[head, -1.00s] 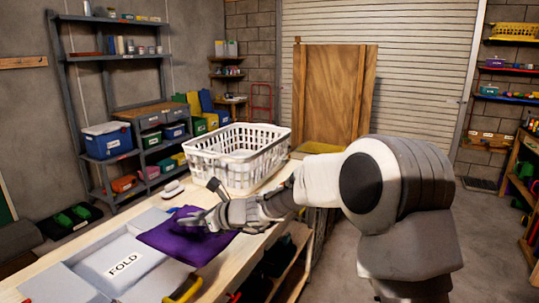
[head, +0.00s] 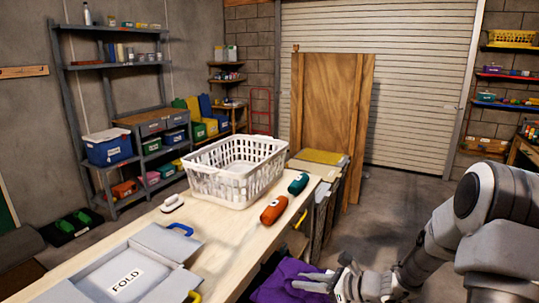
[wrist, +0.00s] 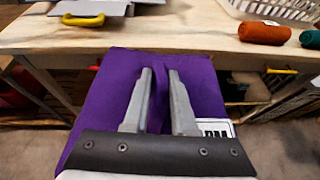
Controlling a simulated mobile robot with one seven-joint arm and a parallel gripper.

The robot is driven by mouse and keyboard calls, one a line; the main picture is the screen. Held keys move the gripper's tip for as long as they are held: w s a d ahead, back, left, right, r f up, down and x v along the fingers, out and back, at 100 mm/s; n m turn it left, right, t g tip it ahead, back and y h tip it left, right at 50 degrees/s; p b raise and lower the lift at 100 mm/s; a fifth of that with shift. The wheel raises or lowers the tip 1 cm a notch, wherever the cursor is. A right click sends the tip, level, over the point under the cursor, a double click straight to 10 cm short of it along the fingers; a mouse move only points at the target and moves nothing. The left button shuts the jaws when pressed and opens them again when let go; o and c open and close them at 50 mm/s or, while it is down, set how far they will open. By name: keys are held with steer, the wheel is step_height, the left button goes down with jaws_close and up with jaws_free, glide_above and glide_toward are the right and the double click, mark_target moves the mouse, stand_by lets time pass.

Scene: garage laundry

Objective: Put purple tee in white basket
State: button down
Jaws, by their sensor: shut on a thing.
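The purple tee (head: 283,279) hangs folded from my gripper (head: 326,279) in front of the bench's near side, below the tabletop. In the wrist view the purple tee (wrist: 118,75) spreads out beyond the fingers, with a fold pinched between the tips of my gripper (wrist: 160,75). A white label with dark print shows at its right edge. The white basket (head: 222,182) stands upright on the far part of the bench, apart from my gripper; its near edge also shows in the wrist view (wrist: 268,10).
The wooden bench (head: 220,240) carries the FOLD board (head: 140,248) at the left and a white brush-like object (head: 172,203). An orange rolled item (head: 273,210) and a green one (head: 298,183) lie right of the basket. Open floor lies right of the bench.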

mark_target(326, 300)
steer(key=shift+m+t, duration=0.3)
steer(key=s+d, duration=0.2)
steer(key=s+d+p, duration=0.1)
steer(key=s+d, duration=0.1)
steer(key=shift+d+r, duration=0.15)
steer(key=shift+d, duration=0.15)
steer(key=shift+w+a+r+m+t+h, duration=0.2)
steer(key=shift+a+m+t+h, duration=0.2)
steer(key=shift+m+t+h, duration=0.4)
steer(key=shift+m+t, duration=0.4)
steer(key=shift+m, duration=0.1)
steer(key=shift+d+m+t+h, duration=0.15)
steer(key=shift+m+t+h, duration=0.35)
steer(key=shift+m+h, duration=0.3)
steer(key=shift+s+d+f+m+h, duration=0.2)
steer(key=shift+d+f+m+h, duration=0.15)
steer(key=shift+h, duration=0.45)
steer(key=shift+t, duration=0.3)
steer(key=shift+s, duration=0.15)
